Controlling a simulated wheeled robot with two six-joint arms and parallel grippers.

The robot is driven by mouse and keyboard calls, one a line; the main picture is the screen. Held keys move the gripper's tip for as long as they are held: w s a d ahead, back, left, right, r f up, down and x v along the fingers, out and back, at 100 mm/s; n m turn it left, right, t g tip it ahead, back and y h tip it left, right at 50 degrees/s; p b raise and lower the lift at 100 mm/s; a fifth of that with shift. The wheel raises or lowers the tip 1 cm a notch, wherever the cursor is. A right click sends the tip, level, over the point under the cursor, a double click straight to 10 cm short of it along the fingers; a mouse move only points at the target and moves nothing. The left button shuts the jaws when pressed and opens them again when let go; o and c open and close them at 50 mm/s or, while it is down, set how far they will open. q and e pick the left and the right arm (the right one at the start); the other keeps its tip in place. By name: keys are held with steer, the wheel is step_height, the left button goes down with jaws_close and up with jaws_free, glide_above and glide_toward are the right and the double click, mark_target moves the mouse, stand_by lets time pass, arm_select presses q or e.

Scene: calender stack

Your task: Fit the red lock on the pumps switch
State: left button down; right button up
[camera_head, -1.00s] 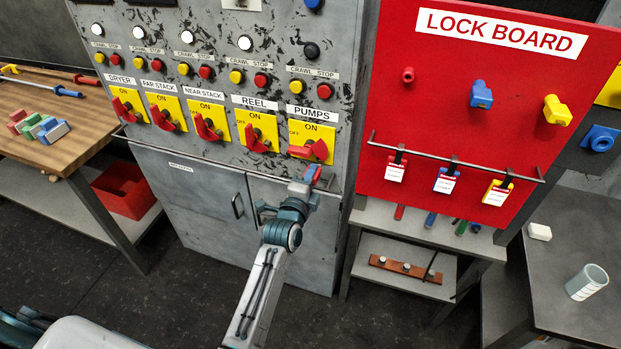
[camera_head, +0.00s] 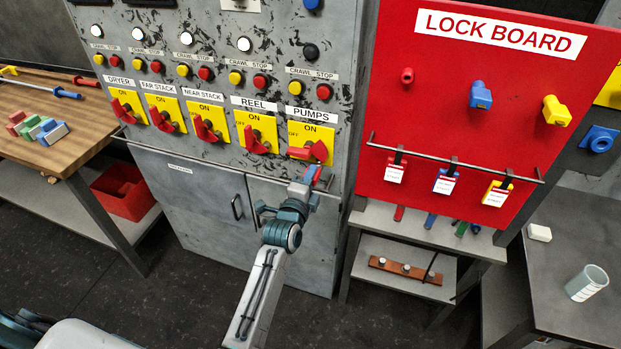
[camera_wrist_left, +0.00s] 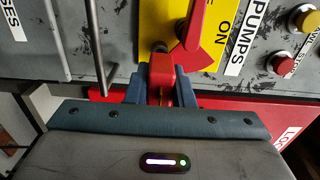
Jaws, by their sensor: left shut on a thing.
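The pumps switch (camera_head: 309,151) has a red handle on a yellow plate, under the PUMPS label on the grey cabinet. My left gripper (camera_head: 309,180) is just below that plate in the head view. In the left wrist view my left gripper (camera_wrist_left: 160,88) is shut on the red lock (camera_wrist_left: 161,70), with the lock's body between the two blue fingers. The lock's top end is close to the pumps switch handle (camera_wrist_left: 193,30); I cannot tell whether they touch. The shackle is not clear. My right gripper is not in view.
The cabinet door handle (camera_head: 237,207) sticks out left of my arm. A wooden bench (camera_head: 50,100) stands at left.

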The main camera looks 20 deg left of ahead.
arm_select(q)
steer(key=shift+w, duration=0.5)
steer(key=shift+w+b, duration=0.3)
steer(key=shift+w, duration=0.35)
steer(key=shift+w, duration=0.4)
steer(key=c, duration=1.4)
jaws_free()
steer(key=shift+c, duration=0.2)
steer(key=o, duration=0.7)
